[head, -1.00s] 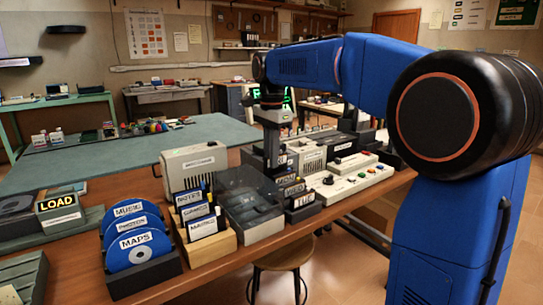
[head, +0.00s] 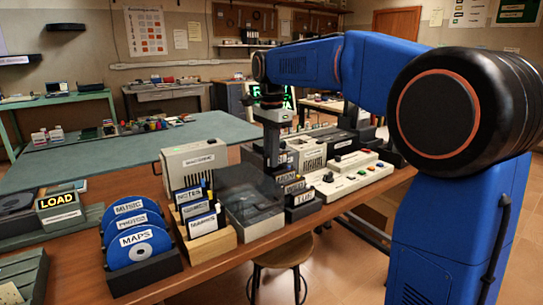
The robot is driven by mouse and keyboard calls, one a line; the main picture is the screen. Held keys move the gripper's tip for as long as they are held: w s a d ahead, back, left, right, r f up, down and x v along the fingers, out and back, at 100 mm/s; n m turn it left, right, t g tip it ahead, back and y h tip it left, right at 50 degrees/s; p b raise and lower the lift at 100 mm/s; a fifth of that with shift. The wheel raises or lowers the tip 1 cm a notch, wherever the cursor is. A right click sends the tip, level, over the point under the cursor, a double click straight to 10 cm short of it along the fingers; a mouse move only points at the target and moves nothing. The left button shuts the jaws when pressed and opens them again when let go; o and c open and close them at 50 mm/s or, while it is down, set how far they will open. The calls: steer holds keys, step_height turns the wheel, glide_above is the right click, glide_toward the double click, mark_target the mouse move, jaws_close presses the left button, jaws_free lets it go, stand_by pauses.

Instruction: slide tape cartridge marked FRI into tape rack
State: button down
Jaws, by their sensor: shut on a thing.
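The tape rack (head: 303,212) is a dark stepped holder near the table's right part. It holds small dark cartridges with white labels, one reading MON (head: 290,179) and one in front reading TUE (head: 304,198). My gripper (head: 271,161) points straight down just behind and left of the rack, above the table. It is shut on a dark upright thing that looks like a tape cartridge. Its label does not show, so I cannot read FRI on it. The lower end of the held thing is partly hidden behind the clear-lidded box and the rack.
A clear-lidded box (head: 252,208) stands left of the rack, and a wooden holder of labelled disks (head: 206,239) beside it. A beige unit (head: 195,160) is behind. A button console (head: 347,178) stands close on the right. Blue discs (head: 139,248) stand farther left.

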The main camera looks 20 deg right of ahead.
steer(key=shift+f, duration=0.15)
steer(key=shift+f, duration=1.15)
steer(key=c, duration=1.7)
jaws_free()
steer(key=shift+r, duration=4.05)
